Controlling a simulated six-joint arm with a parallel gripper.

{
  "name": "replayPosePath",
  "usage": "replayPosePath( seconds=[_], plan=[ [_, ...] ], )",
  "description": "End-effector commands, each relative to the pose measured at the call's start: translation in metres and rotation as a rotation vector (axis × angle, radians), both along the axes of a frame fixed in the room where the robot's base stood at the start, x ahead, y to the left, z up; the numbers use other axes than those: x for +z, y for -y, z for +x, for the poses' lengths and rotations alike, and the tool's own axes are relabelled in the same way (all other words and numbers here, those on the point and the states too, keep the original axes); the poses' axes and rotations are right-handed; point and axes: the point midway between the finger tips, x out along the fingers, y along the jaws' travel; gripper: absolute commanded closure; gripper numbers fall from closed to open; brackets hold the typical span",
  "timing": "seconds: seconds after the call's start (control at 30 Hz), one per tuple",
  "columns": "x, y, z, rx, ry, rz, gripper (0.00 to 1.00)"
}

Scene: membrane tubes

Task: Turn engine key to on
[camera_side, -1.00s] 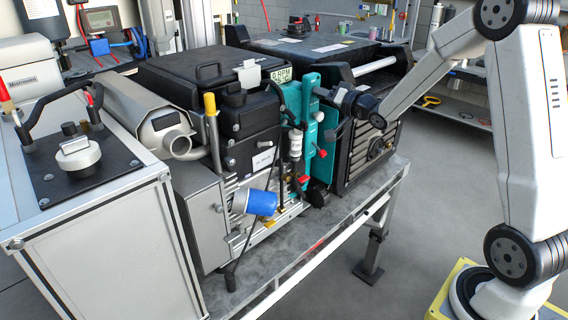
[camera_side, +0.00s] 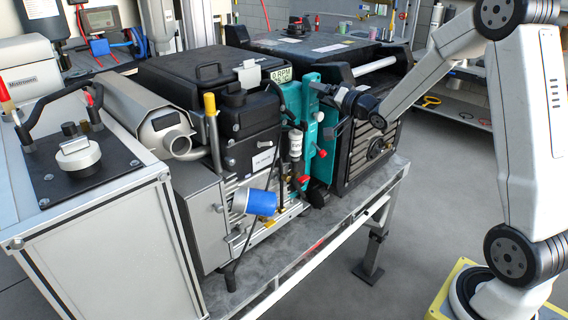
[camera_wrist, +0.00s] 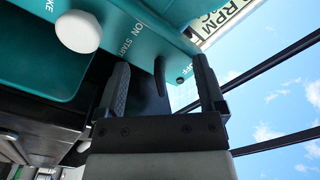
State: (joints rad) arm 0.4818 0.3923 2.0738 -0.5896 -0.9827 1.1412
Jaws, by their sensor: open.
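The teal control panel (camera_side: 311,120) stands upright on the front of the engine unit, and the wrist view shows its face close up (camera_wrist: 150,40). The labels ON and START are readable on it. A dark, thin, curved piece, apparently the engine key (camera_wrist: 160,76), stands at the panel beside these labels. My gripper (camera_wrist: 163,75) is open, with one finger on each side of this piece and gaps visible on both sides. In the side view my gripper (camera_side: 325,94) is at the upper right of the panel. The key cannot be made out there.
A white round knob (camera_wrist: 78,32) sits on the panel left of my fingers. Red knobs (camera_side: 321,154) are lower on the panel. The black unit (camera_side: 368,150) stands close behind my gripper.

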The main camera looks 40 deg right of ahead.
Motion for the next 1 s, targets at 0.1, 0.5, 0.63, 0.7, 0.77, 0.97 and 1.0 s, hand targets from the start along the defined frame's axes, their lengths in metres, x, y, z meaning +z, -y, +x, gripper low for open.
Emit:
replayPosePath(
  seconds=[0.1, 0.5, 0.63, 0.7, 0.77, 0.97, 1.0],
  plan=[
    [0.000, 0.000, 0.000, 0.001, 0.001, 0.000, 0.12],
    [0.001, 0.001, -0.018, -0.001, 0.001, -0.001, 0.12],
    [0.000, 0.000, -0.029, -0.001, 0.000, 0.000, 0.12],
    [0.001, 0.000, -0.035, -0.001, 0.001, -0.001, 0.12],
    [0.000, 0.000, -0.040, -0.001, 0.001, -0.001, 0.12],
    [0.000, 0.000, -0.057, -0.001, 0.000, -0.001, 0.12],
    [0.000, 0.000, -0.060, 0.000, 0.000, -0.001, 0.12]
  ],
)
